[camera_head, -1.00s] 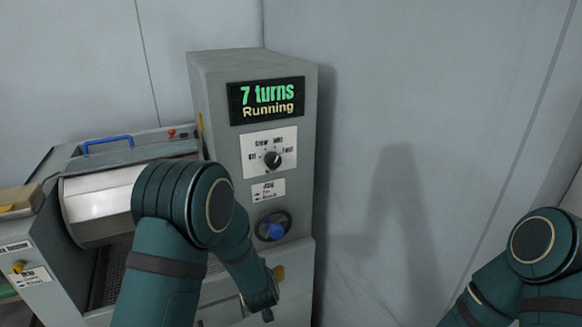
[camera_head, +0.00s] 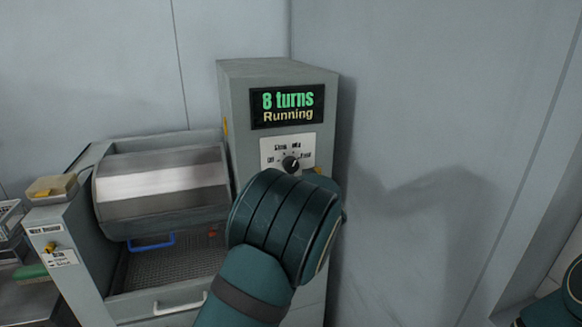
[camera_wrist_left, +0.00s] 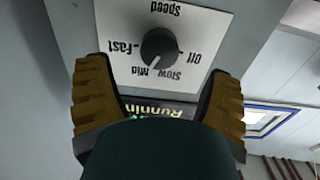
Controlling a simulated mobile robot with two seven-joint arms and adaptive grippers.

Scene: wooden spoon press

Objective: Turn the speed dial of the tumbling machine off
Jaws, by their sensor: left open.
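The tumbling machine's control box (camera_head: 236,110) has a display (camera_head: 288,106) reading "8 turns Running". Below it, the black speed dial (camera_head: 291,164) sits on a white label plate; it also shows in the left wrist view (camera_wrist_left: 158,47). That view shows the plate upside down, with Off on the right and Fast on the left. The dial's pointer appears turned towards Mid. My left gripper (camera_wrist_left: 158,80) is open, its two fingers spread either side of the dial, not visibly touching it. In the head view my arm hides most of that gripper. My right gripper is out of view.
A yellow-topped box (camera_head: 52,188) is at far left. A wall stands close behind and to the right.

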